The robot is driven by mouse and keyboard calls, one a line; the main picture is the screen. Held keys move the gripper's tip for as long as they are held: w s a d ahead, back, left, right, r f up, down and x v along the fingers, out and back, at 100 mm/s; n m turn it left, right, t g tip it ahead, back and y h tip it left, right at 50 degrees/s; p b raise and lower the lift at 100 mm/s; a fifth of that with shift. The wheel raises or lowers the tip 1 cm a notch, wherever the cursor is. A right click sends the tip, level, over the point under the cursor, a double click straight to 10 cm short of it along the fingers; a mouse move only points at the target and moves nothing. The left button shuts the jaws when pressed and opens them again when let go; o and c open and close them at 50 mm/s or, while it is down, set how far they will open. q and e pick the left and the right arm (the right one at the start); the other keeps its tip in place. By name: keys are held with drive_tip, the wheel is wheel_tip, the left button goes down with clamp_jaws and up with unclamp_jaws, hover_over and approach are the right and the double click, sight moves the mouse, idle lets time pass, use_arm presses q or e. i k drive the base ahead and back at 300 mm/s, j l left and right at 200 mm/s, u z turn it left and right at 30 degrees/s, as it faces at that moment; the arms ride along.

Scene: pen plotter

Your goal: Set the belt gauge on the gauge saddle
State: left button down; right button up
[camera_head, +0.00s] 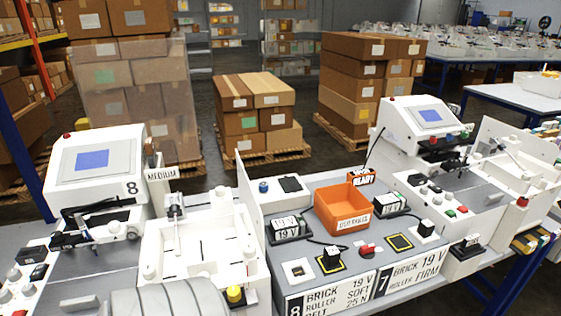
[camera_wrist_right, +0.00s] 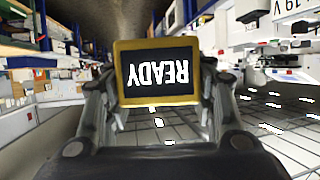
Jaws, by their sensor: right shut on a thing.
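In the right wrist view my right gripper (camera_wrist_right: 160,85) is shut on a yellow-rimmed block (camera_wrist_right: 158,94). Its black face reads READY, upside down in this view. No marking names it as the belt gauge, so I cannot tell for sure. No gripper shows in the head view. I cannot tell which part is the gauge saddle. My left gripper is out of view.
An orange bin (camera_head: 343,206) stands mid-panel, with an orange-edged READY sign (camera_head: 361,177) behind it. Black 19 V blocks (camera_head: 286,228) sit beside it. White machines (camera_head: 97,172) stand to the left and right (camera_head: 420,130). Stacked cartons (camera_head: 262,115) are on pallets behind.

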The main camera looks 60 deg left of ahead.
sight(290, 183)
drive_tip(key=i+u, duration=0.1)
drive_tip(key=u, duration=0.3)
drive_tip(key=i+u, duration=0.15)
drive_tip(key=u, duration=0.25)
drive_tip(key=i+l+u, duration=0.1)
drive_tip(key=u, duration=0.25)
drive_tip(key=l+u, duration=0.1)
drive_tip(key=u, duration=0.3)
drive_tip(key=i+l, duration=0.05)
